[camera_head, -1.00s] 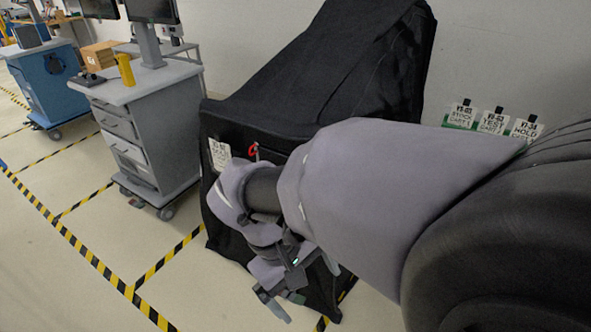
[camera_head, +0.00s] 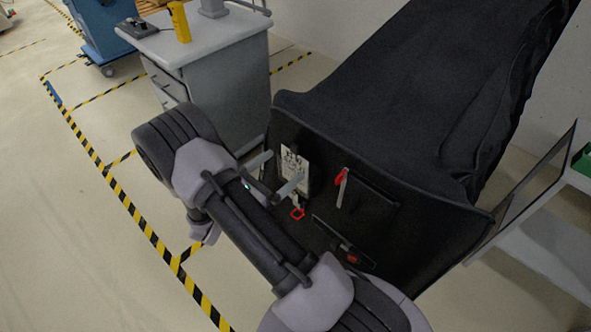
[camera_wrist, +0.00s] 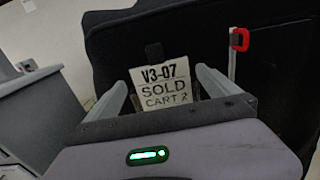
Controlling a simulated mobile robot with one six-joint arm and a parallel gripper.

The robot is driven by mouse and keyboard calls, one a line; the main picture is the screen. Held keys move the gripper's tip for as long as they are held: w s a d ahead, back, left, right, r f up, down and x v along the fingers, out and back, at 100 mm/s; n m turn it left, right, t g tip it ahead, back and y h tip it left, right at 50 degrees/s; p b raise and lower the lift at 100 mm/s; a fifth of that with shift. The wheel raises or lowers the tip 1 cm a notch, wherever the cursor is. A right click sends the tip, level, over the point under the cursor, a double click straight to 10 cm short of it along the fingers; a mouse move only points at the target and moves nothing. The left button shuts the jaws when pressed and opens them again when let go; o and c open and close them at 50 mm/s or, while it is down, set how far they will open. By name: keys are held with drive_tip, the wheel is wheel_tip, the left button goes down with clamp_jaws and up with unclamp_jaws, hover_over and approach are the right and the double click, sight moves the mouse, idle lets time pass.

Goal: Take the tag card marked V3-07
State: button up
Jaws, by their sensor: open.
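The white tag card (camera_head: 295,164) hangs on the front of the black-covered cart. In the wrist view the card (camera_wrist: 162,84) reads "V3-07 SOLD CART 2" and hangs from a dark clip (camera_wrist: 153,50) at its top. My gripper (camera_head: 278,170) is open in front of the card. In the wrist view the card shows between the two grey fingers of my gripper (camera_wrist: 162,80), one on each side. The lower edge of the card is hidden behind my gripper's body. I cannot tell how much depth lies between fingertips and card.
A red-topped strap (camera_head: 342,180) hangs right of the card; it also shows in the wrist view (camera_wrist: 239,40). A red ring (camera_head: 297,213) sits below the card. The black-covered cart (camera_head: 400,110) fills the right. A grey drawer cart (camera_head: 232,80) stands behind left. Floor at left is clear.

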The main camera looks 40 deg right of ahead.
sight(294, 156)
drive_tip(key=d, duration=0.2)
drive_tip(key=d+b, duration=0.1)
drive_tip(key=d, duration=0.1)
drive_tip(key=d+b, duration=0.1)
drive_tip(key=d, duration=0.1)
drive_tip(key=shift+w+d, duration=0.1)
drive_tip(key=shift+w, duration=0.15)
drive_tip(key=shift+r, duration=0.1)
drive_tip(key=c, duration=1)
